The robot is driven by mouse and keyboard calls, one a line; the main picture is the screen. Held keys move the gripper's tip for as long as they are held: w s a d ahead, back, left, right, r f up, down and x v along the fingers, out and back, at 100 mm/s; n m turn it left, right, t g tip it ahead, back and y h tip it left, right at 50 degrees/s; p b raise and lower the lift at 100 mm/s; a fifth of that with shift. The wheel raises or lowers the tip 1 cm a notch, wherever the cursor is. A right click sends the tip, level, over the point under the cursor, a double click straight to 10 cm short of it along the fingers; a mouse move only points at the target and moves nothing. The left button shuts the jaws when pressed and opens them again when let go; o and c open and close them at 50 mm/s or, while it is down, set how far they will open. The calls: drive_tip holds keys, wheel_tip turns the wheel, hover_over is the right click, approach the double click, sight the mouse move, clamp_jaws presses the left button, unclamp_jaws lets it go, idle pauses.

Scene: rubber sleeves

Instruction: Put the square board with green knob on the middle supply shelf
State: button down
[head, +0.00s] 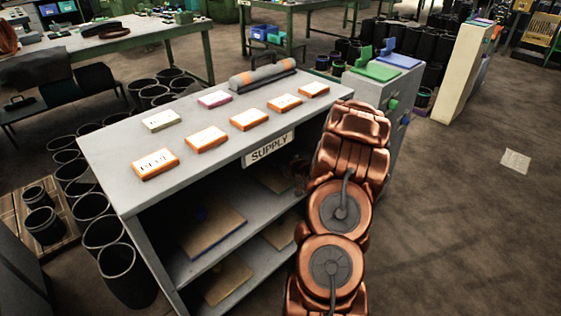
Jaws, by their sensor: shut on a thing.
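The supply shelf unit (122,170) is grey, with a SUPPLY sign (269,148) on its front edge. I cannot make out a board with a green knob. My copper arm stands in front of the unit's right part and covers it. My gripper does not show clearly. A dark reddish shape beside the arm, under the top, is too dim to tell. Whatever is behind the arm is hidden.
Lower down lie more tan boards (228,282). The top holds several labelled blocks (155,163) and a grey cylinder-like object (262,75). A grey cabinet (385,125) with green and blue pieces stands at the right. Black bins (128,278) line the left. The right floor is open.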

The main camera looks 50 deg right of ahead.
drive_tip(key=shift+s+a+f, duration=0.1)
drive_tip(key=shift+f, duration=0.3)
drive_tip(key=c, duration=1.2)
unclamp_jaws()
drive_tip(key=shift+f, duration=0.1)
drive_tip(key=o, duration=0.5)
drive_tip(key=shift+s+a+f, duration=0.1)
drive_tip(key=shift+f, duration=0.05)
drive_tip(key=shift+c, duration=0.2)
drive_tip(key=shift+f, duration=0.15)
drive_tip(key=shift+r, duration=0.4)
drive_tip(key=r+v, duration=0.1)
drive_tip(key=v, duration=1.1)
drive_tip(key=shift+d, duration=0.25)
